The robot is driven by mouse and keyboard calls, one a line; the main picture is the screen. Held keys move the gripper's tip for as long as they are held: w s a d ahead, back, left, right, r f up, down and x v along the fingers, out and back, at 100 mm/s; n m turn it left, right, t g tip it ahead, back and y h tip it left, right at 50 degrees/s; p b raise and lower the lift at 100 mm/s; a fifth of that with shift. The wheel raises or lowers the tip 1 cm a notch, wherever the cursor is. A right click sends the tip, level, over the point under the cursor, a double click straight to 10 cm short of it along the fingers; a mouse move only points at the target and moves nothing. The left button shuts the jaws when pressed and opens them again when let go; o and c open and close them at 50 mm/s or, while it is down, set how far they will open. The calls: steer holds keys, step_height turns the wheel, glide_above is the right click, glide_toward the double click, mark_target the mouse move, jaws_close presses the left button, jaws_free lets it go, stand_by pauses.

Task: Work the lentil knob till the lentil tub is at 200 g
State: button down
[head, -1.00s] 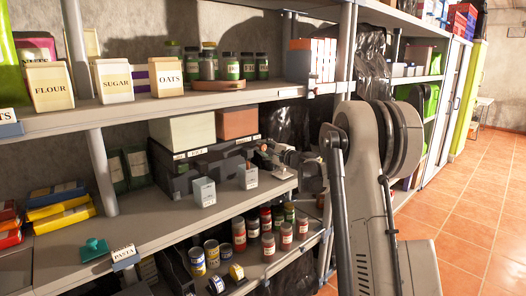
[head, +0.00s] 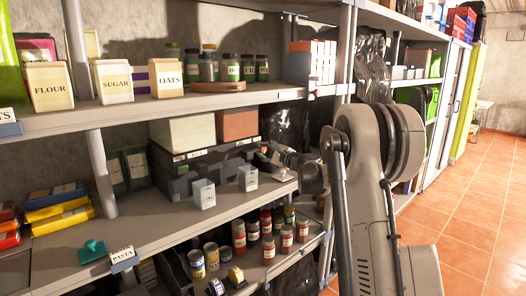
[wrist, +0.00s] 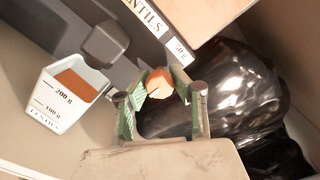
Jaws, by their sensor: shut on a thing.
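The lentil tub (wrist: 62,98) is a white open tub with 100 g and 200 g marks, at the left of the wrist view. Orange lentils (wrist: 78,84) show inside it; the exact level against the 200 g mark is hard to read. It appears as the right one of two small tubs (head: 248,178) in the head view. The orange-brown lentil knob (wrist: 159,85) sits below the LENTILS label, beside the dark spout. My gripper (wrist: 158,98) is shut on the knob, its green pads on either side. In the head view my gripper (head: 276,160) is partly hidden at the dispenser's right end.
The dark dispenser (head: 190,170) carries a cream and a brown hopper. Another tub (head: 203,194) stands left of the lentil tub. Jars (head: 269,250) crowd the shelf below, and a shelf post (head: 345,50) stands close right. A shiny black bag (wrist: 240,90) lies behind my gripper.

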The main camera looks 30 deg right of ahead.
steer(key=c, duration=1.4)
jaws_free()
steer(key=shift+s, duration=0.1)
steer(key=v, duration=1.2)
